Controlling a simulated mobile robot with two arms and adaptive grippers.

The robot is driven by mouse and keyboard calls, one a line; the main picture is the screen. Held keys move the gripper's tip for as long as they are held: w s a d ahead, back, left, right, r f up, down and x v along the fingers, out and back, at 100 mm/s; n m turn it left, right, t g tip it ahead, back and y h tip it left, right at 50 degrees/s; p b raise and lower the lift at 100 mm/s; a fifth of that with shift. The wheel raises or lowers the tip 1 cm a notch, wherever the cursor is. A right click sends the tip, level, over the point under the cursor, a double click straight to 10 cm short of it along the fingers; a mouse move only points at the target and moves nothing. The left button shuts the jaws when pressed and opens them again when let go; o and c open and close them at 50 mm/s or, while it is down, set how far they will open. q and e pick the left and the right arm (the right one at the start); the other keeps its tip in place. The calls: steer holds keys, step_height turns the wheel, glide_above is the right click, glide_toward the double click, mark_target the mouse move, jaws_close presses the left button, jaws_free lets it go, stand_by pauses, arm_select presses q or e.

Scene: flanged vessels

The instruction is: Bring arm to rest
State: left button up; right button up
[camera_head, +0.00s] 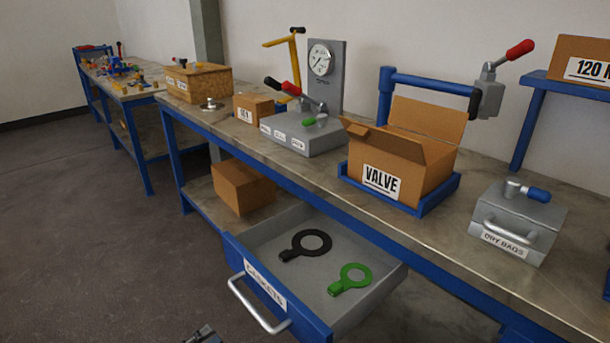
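Only a small dark tip of my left gripper (203,335) shows, at the bottom edge left of centre. It is in front of the open drawer, lower than the drawer's handle in the picture and apart from it. The rest of the gripper and its arm are cut off by the frame, so its opening cannot be seen. My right gripper is not in view.
The drawer labelled GASKETS (235,250) is open, holding a black gasket (318,240) and a green gasket (355,274). On the workbench (455,245) stand an open VALVE box (415,180), a grey DRY BAGS box (520,215) and a gauge unit (325,75). Floor at left is clear.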

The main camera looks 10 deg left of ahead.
arm_select(q)
steer(key=s+f+n+g+y, duration=0.3)
steer(key=f+n+y, duration=0.4)
steer(key=f, duration=0.6)
steer(key=s+f+n+g+y, duration=0.3)
steer(key=f+n+y, duration=0.2)
steer(key=f+n, duration=0.65)
steer(key=s+d+f+n+g, duration=0.2)
steer(key=s+d+f+g, duration=0.2)
steer(key=s+f, duration=0.3)
steer(key=s+d+f+n+g, duration=0.2)
steer(key=s+d+f+g, duration=0.15)
steer(key=s+f, duration=0.4)
steer(key=s+a+r+g+p, duration=0.1)
steer(key=s+r+p, duration=0.2)
steer(key=s+p, duration=0.4)
steer(key=s+a+r+p, duration=0.1)
steer(key=s+r+p, duration=0.2)
steer(key=s+p, duration=0.4)
steer(key=shift+s+g, duration=0.35)
steer(key=shift+s, duration=0.75)
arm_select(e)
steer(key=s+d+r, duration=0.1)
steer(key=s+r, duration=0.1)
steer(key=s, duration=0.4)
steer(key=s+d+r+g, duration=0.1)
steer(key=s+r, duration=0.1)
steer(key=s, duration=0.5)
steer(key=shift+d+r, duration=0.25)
